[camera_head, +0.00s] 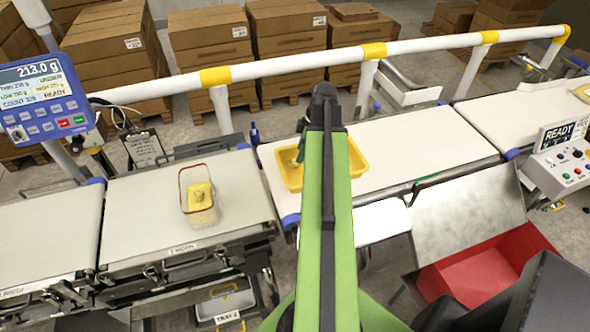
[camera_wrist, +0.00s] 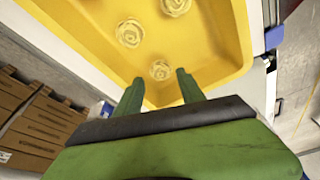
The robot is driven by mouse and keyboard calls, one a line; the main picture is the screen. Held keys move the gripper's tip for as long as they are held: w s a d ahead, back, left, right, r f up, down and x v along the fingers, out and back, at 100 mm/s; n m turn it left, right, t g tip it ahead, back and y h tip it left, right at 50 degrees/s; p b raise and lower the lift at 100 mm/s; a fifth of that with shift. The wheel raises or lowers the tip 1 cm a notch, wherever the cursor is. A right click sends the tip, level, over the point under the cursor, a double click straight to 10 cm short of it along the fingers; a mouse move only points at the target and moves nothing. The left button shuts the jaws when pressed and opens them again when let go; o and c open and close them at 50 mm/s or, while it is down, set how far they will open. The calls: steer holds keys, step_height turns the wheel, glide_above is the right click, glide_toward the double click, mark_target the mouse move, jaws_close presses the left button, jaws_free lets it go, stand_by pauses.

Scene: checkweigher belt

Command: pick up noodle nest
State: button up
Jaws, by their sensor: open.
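Several pale yellow noodle nests lie in a yellow tray (camera_wrist: 203,50) in the wrist view; one noodle nest (camera_wrist: 160,70) is nearest my fingertips, another (camera_wrist: 130,33) is farther up, and a third (camera_wrist: 175,6) is at the top edge. My gripper (camera_wrist: 158,88) is open, its two green fingers pointing into the tray, with the nearest nest just beyond and between the tips. In the head view the yellow tray (camera_head: 290,180) sits on the white belt, and my green arm hides much of it and the fingertips.
A clear container with a red rim (camera_head: 200,204) holding something yellow stands on the weighing section to the left. A white rail with yellow bands (camera_head: 300,68) runs behind the belt. A red bin (camera_head: 485,270) is at the lower right. The belt (camera_head: 430,145) right of the tray is clear.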

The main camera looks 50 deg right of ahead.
mark_target(295, 163)
steer(key=b+x, duration=0.5)
steer(key=shift+a+f, duration=0.1)
steer(key=shift+f, duration=0.05)
steer(key=c, duration=1)
